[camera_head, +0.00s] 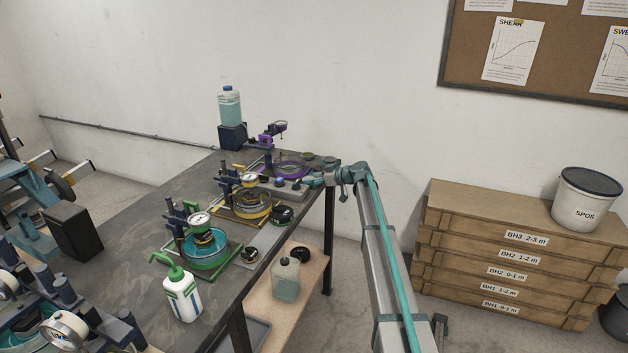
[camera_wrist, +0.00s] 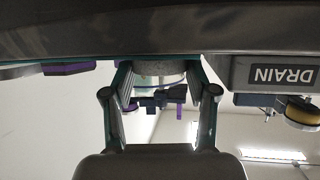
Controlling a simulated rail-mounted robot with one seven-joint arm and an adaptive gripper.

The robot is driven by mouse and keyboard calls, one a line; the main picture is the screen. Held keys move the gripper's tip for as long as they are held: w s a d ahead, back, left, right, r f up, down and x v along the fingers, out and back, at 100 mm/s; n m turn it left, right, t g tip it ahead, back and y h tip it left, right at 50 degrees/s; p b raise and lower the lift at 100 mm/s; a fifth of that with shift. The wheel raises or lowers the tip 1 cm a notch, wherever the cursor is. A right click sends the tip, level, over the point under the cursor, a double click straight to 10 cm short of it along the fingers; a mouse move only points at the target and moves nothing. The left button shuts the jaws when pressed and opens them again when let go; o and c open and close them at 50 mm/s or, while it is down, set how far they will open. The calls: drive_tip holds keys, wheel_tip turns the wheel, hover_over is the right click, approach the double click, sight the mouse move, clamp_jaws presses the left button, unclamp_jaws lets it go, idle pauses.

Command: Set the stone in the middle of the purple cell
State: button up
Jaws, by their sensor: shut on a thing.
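The purple cell (camera_head: 291,169) is a round dish with a purple rim near the far right end of the bench in the head view. My gripper (camera_head: 311,180) is low over the bench edge, just right of and in front of this cell. In the wrist view, which looks upside down, my gripper (camera_wrist: 158,78) is shut on the stone (camera_wrist: 158,67), a grey speckled disc between the fingertips. The stone is close to the bench surface; whether it touches cannot be told. The stone cannot be made out in the head view.
A yellow cell (camera_head: 253,203) and a teal cell (camera_head: 206,252) with dial gauges stand nearer along the bench (camera_head: 130,235). A grey block marked DRAIN (camera_wrist: 280,72) is beside my gripper. A squeeze bottle (camera_head: 183,297) stands in front.

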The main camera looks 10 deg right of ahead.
drive_tip(key=shift+f, duration=0.15)
drive_tip(key=o, duration=1.2)
drive_tip(key=shift+r+p, duration=0.2)
drive_tip(key=shift+p, duration=0.8)
